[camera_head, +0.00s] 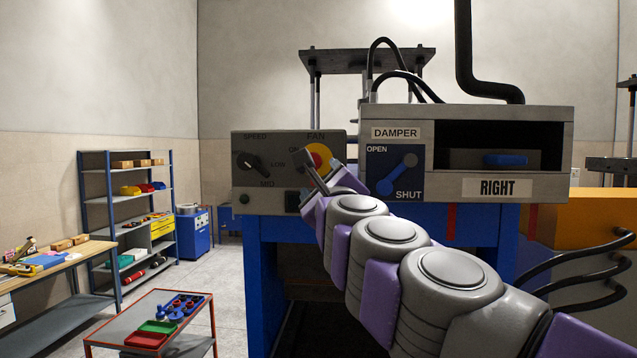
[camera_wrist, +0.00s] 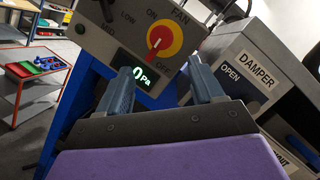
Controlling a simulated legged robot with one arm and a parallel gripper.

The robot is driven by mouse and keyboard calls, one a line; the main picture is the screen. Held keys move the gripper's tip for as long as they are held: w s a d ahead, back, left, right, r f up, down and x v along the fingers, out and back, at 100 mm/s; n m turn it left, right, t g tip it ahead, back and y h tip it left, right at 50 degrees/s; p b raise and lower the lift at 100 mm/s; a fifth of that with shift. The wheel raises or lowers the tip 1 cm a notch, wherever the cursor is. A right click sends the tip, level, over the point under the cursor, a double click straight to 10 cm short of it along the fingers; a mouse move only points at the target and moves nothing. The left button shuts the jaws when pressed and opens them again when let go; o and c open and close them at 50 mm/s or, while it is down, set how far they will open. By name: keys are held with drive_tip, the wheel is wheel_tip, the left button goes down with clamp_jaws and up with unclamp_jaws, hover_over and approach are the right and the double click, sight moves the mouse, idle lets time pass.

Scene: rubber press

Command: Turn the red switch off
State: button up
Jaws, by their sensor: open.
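The red switch (camera_head: 319,155) is a red knob on a yellow disc under the FAN label of the grey control box (camera_head: 258,180). My gripper partly covers it in the head view. In the wrist view the red knob (camera_wrist: 164,38) shows clearly, with ON above and OFF below; I cannot tell its exact setting. My gripper (camera_head: 313,172) is in front of the box, close to the switch. In the wrist view its two fingers (camera_wrist: 163,75) are apart and empty, below the knob, with a display (camera_wrist: 140,72) reading 0 Pa behind them.
A black speed knob (camera_head: 251,164) is left of the switch. The damper box (camera_head: 470,112) with a blue OPEN/SHUT lever (camera_head: 398,178) stands close at right. A red-framed table (camera_head: 127,318) and a shelf (camera_head: 127,215) are at left, with open floor between them and the press.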

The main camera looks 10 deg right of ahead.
drive_tip(key=v, duration=0.3)
drive_tip(key=shift+f, duration=0.1)
